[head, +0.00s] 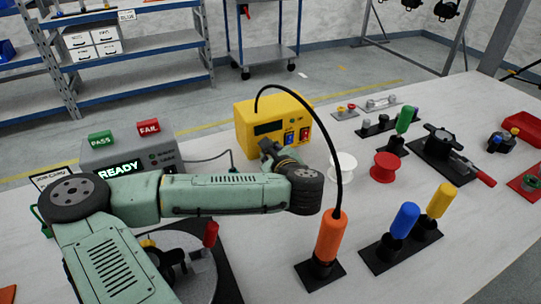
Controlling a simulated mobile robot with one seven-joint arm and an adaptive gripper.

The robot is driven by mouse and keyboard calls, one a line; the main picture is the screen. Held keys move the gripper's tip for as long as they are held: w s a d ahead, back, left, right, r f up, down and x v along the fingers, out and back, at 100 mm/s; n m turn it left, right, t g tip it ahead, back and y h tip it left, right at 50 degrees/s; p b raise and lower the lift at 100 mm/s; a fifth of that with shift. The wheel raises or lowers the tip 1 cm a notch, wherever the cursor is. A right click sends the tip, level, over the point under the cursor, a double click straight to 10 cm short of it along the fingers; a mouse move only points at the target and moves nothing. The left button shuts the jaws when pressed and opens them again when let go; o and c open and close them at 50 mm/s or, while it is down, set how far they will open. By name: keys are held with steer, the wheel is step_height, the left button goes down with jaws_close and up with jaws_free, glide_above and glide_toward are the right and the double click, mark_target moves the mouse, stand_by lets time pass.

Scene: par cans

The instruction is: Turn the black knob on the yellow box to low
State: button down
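The yellow box (245,122) stands on the white table near the middle of the head view. Its front has a dark display (268,128), a blue switch (289,137) and a red switch (304,134). The black knob cannot be made out; my wrist and gripper cover the lower left of the box's front. My gripper (267,147) is right in front of that part of the box, pointing at it. Its fingers are too small and hidden to tell whether they are open or shut, or whether they touch a knob.
A black cable arches from the box to an orange-handled tool (331,237). A white spool (343,165) and a red spool (384,168) stand right of my wrist. Blue (405,219) and yellow (441,200) handles stand farther right. A grey READY box (100,155) is at left.

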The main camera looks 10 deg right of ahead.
stand_by(0.3)
steer(key=c, duration=1.4)
jaws_free()
steer(key=shift+c, duration=0.2)
step_height(320, 180, up, 10)
